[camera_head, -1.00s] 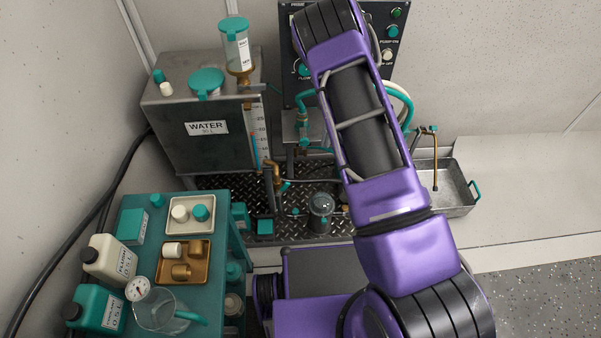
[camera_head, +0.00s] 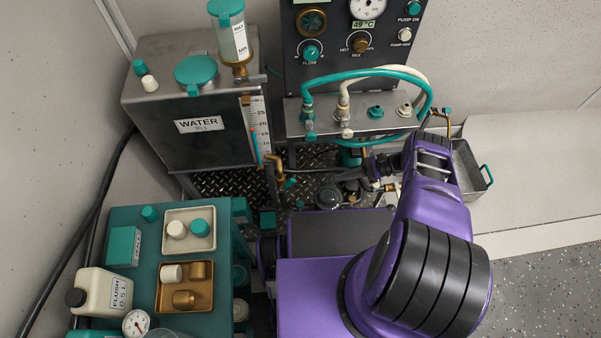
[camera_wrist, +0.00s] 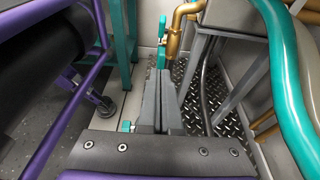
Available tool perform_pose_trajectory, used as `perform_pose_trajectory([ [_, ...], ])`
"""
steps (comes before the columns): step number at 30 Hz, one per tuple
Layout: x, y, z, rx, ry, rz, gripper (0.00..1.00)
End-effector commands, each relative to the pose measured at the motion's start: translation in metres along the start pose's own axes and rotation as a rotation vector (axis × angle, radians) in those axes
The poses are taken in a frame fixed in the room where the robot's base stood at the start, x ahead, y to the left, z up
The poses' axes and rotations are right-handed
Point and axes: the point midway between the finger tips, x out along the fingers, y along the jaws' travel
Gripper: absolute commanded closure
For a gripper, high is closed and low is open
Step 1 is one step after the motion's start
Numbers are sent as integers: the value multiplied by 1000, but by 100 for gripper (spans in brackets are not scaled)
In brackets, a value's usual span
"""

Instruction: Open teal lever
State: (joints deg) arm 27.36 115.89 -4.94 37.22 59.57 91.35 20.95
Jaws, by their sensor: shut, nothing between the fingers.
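A teal lever (camera_wrist: 162,55) shows on a brass pipe (camera_wrist: 182,20) in the wrist view, just beyond my fingertips. In the head view the pipe (camera_head: 275,164) comes off the lower front of the water tank, with the teal lever (camera_head: 290,182) beside it. My gripper (camera_wrist: 159,76) is shut and empty, its fingers pointing toward the lever. The fingertips partly cover the lever's lower end in the wrist view, and I cannot tell whether they touch it. In the head view my gripper is low, right of the pipe and below the hose shelf, its fingertips hard to make out.
The water tank (camera_head: 155,115) stands on a metal frame above a dark tread-plate floor (camera_head: 225,183). Teal and white hoses loop over a steel shelf (camera_head: 325,125) close to my arm. A teal cart (camera_head: 125,280) with trays and bottles stands at the left.

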Motion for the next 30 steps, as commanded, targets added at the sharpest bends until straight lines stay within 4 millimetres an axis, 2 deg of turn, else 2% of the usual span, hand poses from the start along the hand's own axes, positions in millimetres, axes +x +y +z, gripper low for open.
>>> perform_pose_trajectory([
  [5, 11, 1, -2, 8, -8, -5, 100],
  [8, 25, 1, -1, 9, -7, -3, 100],
  [19, 106, 2, -1, 8, -6, 0, 100],
  [30, 128, 0, 25, 6, -5, -3, 100],
])
